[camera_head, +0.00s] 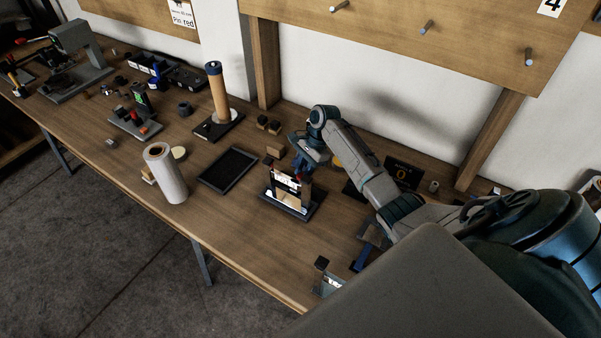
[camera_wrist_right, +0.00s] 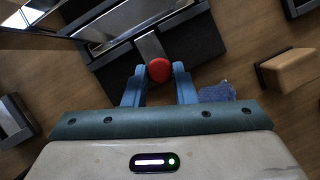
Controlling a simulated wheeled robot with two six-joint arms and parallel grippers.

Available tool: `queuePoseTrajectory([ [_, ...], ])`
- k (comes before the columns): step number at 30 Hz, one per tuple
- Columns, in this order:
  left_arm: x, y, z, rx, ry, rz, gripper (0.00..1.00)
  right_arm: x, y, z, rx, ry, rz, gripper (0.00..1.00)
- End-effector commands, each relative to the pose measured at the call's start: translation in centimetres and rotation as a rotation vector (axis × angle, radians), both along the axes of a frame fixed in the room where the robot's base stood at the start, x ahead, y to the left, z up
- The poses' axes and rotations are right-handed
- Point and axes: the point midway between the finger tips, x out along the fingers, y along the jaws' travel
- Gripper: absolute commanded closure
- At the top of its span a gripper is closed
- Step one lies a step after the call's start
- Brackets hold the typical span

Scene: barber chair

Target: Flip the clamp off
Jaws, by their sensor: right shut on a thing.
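The clamp shows a red knob (camera_wrist_right: 159,69) at the end of a grey metal arm (camera_wrist_right: 151,46) in the right wrist view. It belongs to a small fixture on a dark base plate (camera_wrist_right: 208,40). The fixture (camera_head: 290,190) stands on the workbench in the head view, with the red knob small and partly covered by my gripper. My right gripper (camera_wrist_right: 159,88) has its blue fingers on both sides of the red knob and is shut on it. It also shows in the head view (camera_head: 301,172). My left gripper is not in view.
A black tray (camera_head: 229,169) and a white roll (camera_head: 166,172) stand left of the fixture. A wooden block (camera_wrist_right: 287,69) lies to the right in the wrist view. A tan cylinder (camera_head: 218,95) stands farther back. Bare bench lies in front of the tray.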

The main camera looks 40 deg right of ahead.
Motion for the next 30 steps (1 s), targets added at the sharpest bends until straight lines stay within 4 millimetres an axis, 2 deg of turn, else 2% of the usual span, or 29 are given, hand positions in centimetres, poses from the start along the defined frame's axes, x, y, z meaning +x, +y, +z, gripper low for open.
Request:
queuePoseTrajectory([
  [4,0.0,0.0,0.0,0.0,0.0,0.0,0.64,0.2,-0.4,0.3,-0.009,-0.007,-0.002,1.0],
  [5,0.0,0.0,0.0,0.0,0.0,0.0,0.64,0.2,-0.4,0.3,-0.009,-0.007,-0.002,0.74],
  [8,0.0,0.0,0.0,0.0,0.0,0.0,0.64,0.2,-0.3,0.3,-0.008,-0.006,-0.001,0.54],
  [16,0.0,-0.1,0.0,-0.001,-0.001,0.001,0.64,0.1,-0.2,0.2,-0.006,-0.004,-0.001,0.53],
  [20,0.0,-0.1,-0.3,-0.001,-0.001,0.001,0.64,0.1,-0.5,0.9,-0.006,-0.005,0.0,0.53],
  [23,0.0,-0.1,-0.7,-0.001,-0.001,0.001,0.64,0.1,-1.2,2.2,-0.007,-0.007,-0.001,0.53],
  [30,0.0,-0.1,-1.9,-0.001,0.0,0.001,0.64,0.2,-3.2,6.7,-0.008,-0.008,-0.001,0.53],
])
